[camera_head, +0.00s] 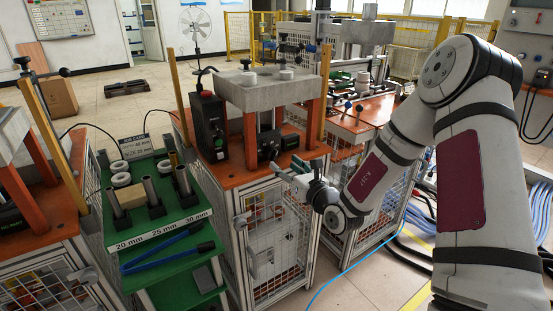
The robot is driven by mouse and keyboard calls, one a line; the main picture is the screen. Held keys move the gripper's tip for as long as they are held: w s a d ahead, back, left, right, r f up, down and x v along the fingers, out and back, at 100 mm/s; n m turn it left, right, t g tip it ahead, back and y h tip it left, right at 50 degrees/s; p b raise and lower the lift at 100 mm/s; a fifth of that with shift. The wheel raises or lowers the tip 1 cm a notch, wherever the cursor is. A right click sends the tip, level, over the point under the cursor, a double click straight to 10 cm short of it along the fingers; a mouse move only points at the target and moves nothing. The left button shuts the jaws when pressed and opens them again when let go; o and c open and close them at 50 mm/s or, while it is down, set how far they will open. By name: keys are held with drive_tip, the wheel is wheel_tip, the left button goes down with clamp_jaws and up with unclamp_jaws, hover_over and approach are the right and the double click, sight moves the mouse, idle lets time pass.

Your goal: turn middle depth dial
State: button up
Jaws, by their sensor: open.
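The middle machine stands on an orange-topped cart, with a grey top block (262,90) on orange legs. A small dark block with a round face (269,147) sits between the legs at the machine's front; it looks like the depth dial, but it is too small to make out clearly. My gripper (289,166) is just in front of and slightly below that block, near the front edge of the cart top. It is open and holds nothing that I can see. I cannot tell whether its fingers touch the dial.
A black control box with a red button (206,95) stands left of the machine. A green rack (157,211) with tubes and rings is further left. Another machine cart (345,122) stands behind right.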

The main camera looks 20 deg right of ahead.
sight(275, 157)
drive_tip(key=x, duration=0.6)
drive_tip(key=shift+w+a+b, duration=0.1)
drive_tip(key=shift+w+b, duration=0.05)
drive_tip(key=shift+b, duration=0.2)
drive_tip(key=c, duration=1.1)
